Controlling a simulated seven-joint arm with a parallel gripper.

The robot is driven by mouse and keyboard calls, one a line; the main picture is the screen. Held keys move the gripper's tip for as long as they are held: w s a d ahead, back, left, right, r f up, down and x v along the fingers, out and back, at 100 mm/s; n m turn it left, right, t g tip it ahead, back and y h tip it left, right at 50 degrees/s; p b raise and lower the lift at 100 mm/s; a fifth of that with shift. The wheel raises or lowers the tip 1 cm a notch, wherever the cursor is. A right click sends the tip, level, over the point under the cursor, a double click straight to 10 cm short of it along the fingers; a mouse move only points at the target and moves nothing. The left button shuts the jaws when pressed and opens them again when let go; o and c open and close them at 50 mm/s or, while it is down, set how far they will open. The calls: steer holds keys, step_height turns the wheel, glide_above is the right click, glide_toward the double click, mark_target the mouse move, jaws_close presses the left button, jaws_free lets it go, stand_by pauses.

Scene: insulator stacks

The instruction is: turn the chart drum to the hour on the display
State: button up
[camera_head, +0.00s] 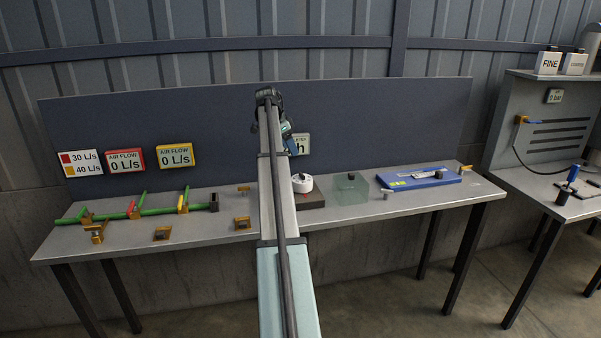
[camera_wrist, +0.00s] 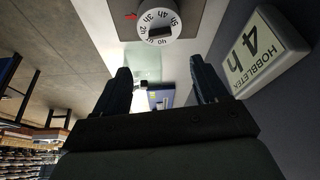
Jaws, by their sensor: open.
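The chart drum (camera_head: 302,183) is a white round drum on a dark base (camera_head: 311,201). In the wrist view the drum (camera_wrist: 160,20) shows hour marks from 0h to 5h, with a red pointer (camera_wrist: 131,16) beside it near the 2h and 3h marks; I cannot tell which mark it meets. The display (camera_wrist: 262,52) reads 4h in the wrist view; in the head view the display (camera_head: 302,144) is partly hidden by my arm. My gripper (camera_wrist: 163,86) is open and empty, apart from the drum. In the head view my gripper (camera_head: 289,138) is above the bench, near the display.
A clear greenish block (camera_head: 350,188) stands right of the drum, then a blue tray (camera_head: 420,178) with a small post (camera_head: 385,194) before it. Green pipes (camera_head: 140,211) and brass brackets lie left. A dark blue panel (camera_head: 400,115) rises behind the bench.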

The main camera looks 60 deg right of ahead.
mark_target(302, 174)
steer(key=x, duration=1.2)
steer(key=shift+f, duration=0.4)
steer(key=c, duration=1.1)
